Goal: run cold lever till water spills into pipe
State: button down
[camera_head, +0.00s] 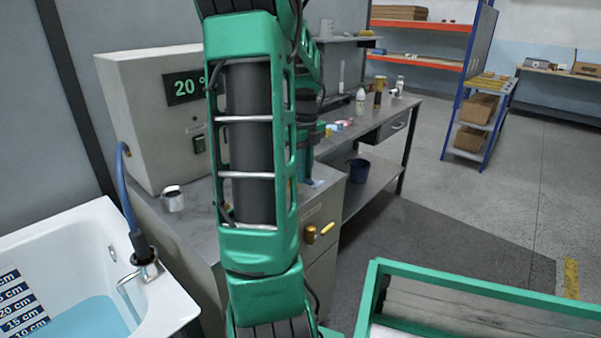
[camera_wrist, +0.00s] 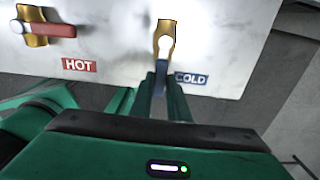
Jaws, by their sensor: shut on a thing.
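In the wrist view the cold lever (camera_wrist: 160,70) has a blue handle on a brass valve body and hangs downward beside the blue COLD label (camera_wrist: 190,79). My gripper (camera_wrist: 161,92) has its two fingers shut on the blue handle from below. The hot lever (camera_wrist: 50,30) has a red handle lying sideways above the red HOT label (camera_wrist: 79,66). My arm hides the gripper there.
A control box (camera_head: 150,110) with a 20-degree display stands on a metal cabinet (camera_head: 185,225). A blue hose (camera_head: 124,190) runs from it to the tub rim. A brass valve (camera_head: 319,233) shows on the cabinet front. A green-framed surface (camera_head: 480,287) is at lower right. The floor beyond is open.

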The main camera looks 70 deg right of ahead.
jog(key=c, duration=1.7)
grip_release()
jog(key=shift+w+r, duration=0.1)
jog(key=shift+r, duration=0.05)
notch_tip(320, 180, up, 11)
jog(key=shift+f, duration=0.15)
